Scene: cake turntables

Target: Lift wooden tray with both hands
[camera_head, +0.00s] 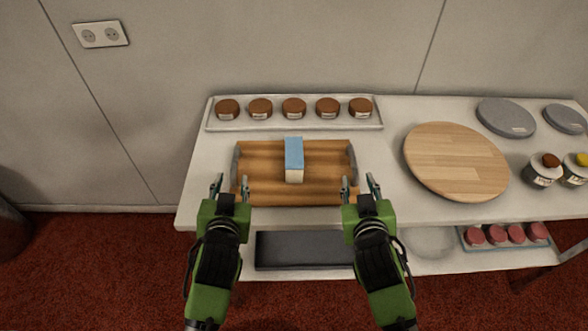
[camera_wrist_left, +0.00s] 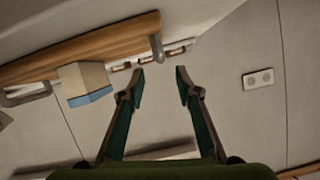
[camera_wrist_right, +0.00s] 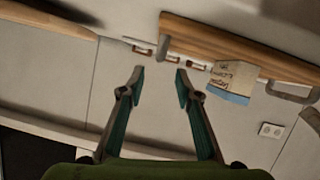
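The wooden tray (camera_head: 262,170) lies on the white table, with a grey handle at its left end (camera_head: 236,162) and another at its right end (camera_head: 352,160).
A white tray (camera_head: 222,124) with several brown cakes lies behind. A round wooden board (camera_head: 455,160) is to the right, with grey discs (camera_head: 507,117) and small tubs (camera_head: 543,175) beyond it. A lower shelf holds a dark slab (camera_head: 300,250) and pink items (camera_head: 495,235).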

